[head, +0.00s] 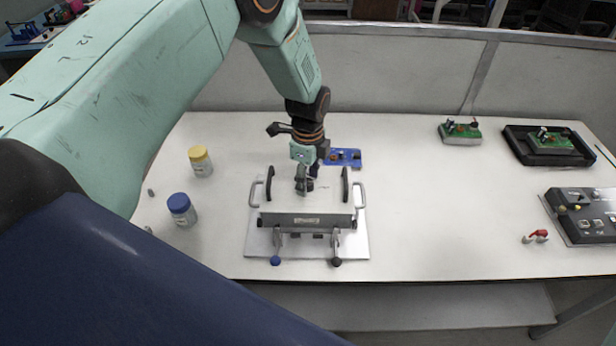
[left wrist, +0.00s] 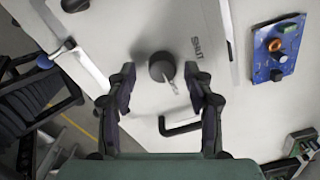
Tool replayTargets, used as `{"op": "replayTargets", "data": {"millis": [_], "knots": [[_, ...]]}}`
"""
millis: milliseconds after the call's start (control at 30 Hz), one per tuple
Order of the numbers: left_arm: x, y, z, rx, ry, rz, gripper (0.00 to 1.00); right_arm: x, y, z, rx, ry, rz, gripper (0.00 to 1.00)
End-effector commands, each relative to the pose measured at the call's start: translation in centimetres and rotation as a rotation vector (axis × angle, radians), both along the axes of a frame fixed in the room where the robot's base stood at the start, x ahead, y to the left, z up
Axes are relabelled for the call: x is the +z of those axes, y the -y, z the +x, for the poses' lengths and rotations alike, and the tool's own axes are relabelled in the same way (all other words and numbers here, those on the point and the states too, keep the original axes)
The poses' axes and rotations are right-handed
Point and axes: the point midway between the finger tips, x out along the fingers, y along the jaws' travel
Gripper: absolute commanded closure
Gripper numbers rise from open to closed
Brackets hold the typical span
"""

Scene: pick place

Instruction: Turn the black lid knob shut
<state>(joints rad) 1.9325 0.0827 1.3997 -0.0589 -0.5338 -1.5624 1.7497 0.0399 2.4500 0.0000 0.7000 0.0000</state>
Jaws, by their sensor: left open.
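The black lid knob (left wrist: 162,66) is round with a light pointer, on the pale lid (left wrist: 145,30) of a box. In the left wrist view the pointer aims down and right, while the printed word SHUT (left wrist: 197,48) is at the upper right of the knob. My left gripper (left wrist: 160,78) is open, its fingers on either side of the knob; I cannot tell if they touch it. In the head view my left gripper (head: 304,186) is low over the middle of the lid (head: 325,200) and mostly hides the knob. My right gripper is not in view.
Black handles (head: 345,185) flank the knob, and clamps with a blue ball (head: 275,261) and a black ball (head: 337,262) are at the box's front. A blue circuit board (head: 345,157) lies behind. Yellow-lidded (head: 200,160) and blue-lidded (head: 181,208) jars stand left.

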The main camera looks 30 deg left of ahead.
Motion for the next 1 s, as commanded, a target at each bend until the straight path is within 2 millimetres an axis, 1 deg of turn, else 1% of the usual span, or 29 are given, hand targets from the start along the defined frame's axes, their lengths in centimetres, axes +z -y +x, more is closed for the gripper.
{"op": "replayTargets", "data": {"millis": [300, 900, 1000], "knots": [[-0.25, -0.04, 0.12, 0.001, 0.002, 0.000, 0.48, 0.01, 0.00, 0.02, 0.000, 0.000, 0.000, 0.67], [-0.27, -0.05, 0.09, 0.001, 0.001, 0.000, 0.99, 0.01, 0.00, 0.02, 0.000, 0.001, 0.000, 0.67], [-0.29, -0.05, 0.07, 0.002, 0.001, 0.000, 1.00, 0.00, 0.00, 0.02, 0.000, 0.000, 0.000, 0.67]]}}
